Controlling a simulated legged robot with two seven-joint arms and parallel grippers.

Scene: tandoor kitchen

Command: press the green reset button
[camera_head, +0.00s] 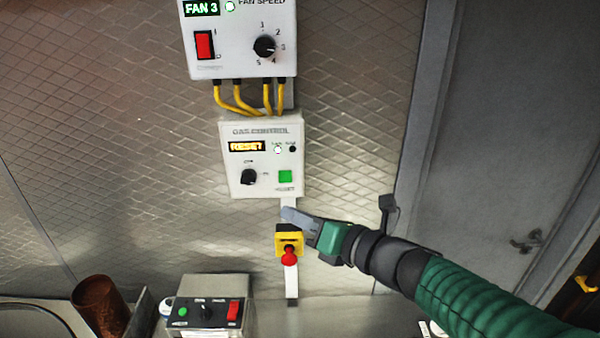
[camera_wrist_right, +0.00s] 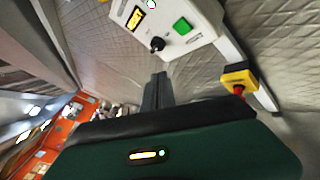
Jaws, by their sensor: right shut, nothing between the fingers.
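The box's display reads RESET. In the right wrist view the green button (camera_wrist_right: 181,26) shows near the top, beyond my fingertips and to their right. My right gripper (camera_head: 290,213) is shut and empty, just below the box and apart from the button. Its shut fingers also show in the wrist view (camera_wrist_right: 158,88). My left gripper is in neither view.
A yellow box with a red emergency knob (camera_head: 289,257) hangs just under my right fingers. A fan speed box (camera_head: 240,45) with yellow cables is above. A switch box (camera_head: 208,312) and a brown cup (camera_head: 100,306) stand below left. A grey door (camera_head: 490,130) is at right.

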